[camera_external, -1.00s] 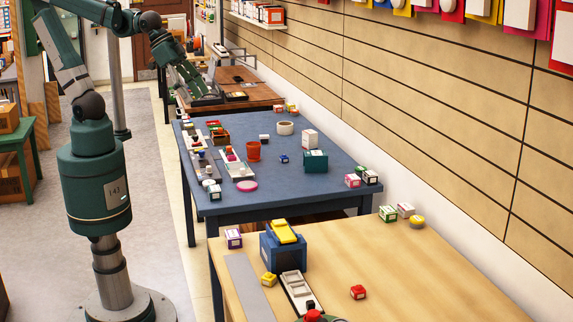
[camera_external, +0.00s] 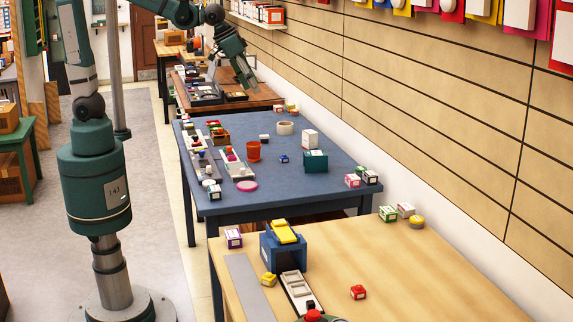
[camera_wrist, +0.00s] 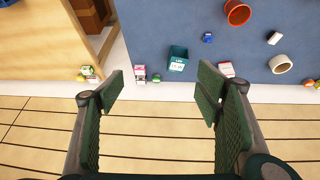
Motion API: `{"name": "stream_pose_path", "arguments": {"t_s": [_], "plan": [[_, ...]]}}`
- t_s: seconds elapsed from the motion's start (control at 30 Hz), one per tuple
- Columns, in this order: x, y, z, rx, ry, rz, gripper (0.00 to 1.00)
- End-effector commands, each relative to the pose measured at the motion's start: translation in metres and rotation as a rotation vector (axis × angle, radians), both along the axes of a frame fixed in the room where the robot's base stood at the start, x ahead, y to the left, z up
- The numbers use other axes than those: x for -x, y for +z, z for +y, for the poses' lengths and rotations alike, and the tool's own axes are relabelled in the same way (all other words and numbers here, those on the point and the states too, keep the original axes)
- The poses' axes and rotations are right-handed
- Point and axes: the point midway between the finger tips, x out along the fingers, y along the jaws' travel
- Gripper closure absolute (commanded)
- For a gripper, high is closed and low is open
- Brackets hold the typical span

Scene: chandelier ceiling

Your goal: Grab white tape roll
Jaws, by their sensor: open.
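The white tape roll (camera_external: 285,128) lies flat on the blue table (camera_external: 300,195), near its back edge on the wall side. In the wrist view the roll (camera_wrist: 280,64) shows at the right, with its tan inner ring visible, beyond the right finger. My gripper (camera_external: 247,78) hangs in the air, and in the external view it overlaps the brown table behind the blue one. In the wrist view my gripper (camera_wrist: 161,88) is open with wide-apart fingers. Nothing is between them, and it is apart from the roll.
A small black-and-white box (camera_external: 264,138), a red pot (camera_external: 254,151), a white box (camera_external: 310,139) and a teal box (camera_external: 315,161) stand around the roll. Trays of small items line the table's left side. The slatted wall (camera_external: 420,110) runs along the right.

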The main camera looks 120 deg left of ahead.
Motion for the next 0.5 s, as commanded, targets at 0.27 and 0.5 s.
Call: {"name": "stream_pose_path", "arguments": {"t_s": [0.27,0.5], "plan": [[-0.013,-0.017,0.078,0.019,0.134,0.018,0.36],[-0.015,-0.037,0.147,0.036,0.251,0.033,0.36]]}}
